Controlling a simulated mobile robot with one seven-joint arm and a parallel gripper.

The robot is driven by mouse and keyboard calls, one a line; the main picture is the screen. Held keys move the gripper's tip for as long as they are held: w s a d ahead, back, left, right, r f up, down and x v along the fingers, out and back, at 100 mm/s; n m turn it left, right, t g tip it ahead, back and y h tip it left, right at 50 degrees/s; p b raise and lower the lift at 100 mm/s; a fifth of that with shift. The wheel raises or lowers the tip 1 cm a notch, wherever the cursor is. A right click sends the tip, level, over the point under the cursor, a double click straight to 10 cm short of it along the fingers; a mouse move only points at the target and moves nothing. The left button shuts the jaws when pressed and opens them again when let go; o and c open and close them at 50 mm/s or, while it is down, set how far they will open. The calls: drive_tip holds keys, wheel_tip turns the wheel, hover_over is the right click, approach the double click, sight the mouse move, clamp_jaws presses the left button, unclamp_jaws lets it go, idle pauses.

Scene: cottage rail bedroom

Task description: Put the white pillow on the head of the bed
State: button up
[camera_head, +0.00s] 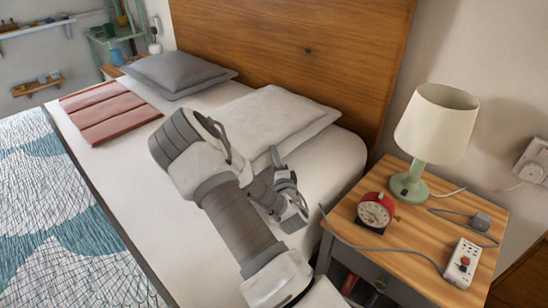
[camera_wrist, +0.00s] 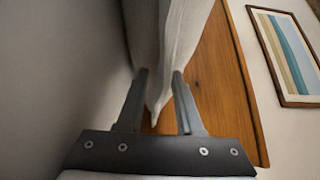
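The white pillow (camera_head: 275,115) lies at the head of the bed (camera_head: 335,165), on the near side, close to the wooden headboard (camera_head: 300,45). My gripper (camera_head: 278,155) is at the pillow's near edge, low over the white sheet. In the wrist view, a corner of the white pillow (camera_wrist: 165,35) lies between the two fingers of my gripper (camera_wrist: 160,74). The fingers are partly apart, with fabric filling the space at their tips, and they appear shut on it. My arm hides part of the pillow's near edge in the head view.
A grey pillow (camera_head: 180,72) lies on the far side, with a folded red cloth (camera_head: 108,110) in front of it. The nightstand (camera_head: 415,235) at right holds a lamp (camera_head: 435,125), a red clock (camera_head: 376,211) and a power strip (camera_head: 462,263). A framed picture (camera_wrist: 284,55) hangs on the wall.

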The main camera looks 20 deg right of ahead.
drive_tip(key=shift+o, duration=0.7)
drive_tip(key=shift+r, duration=0.1)
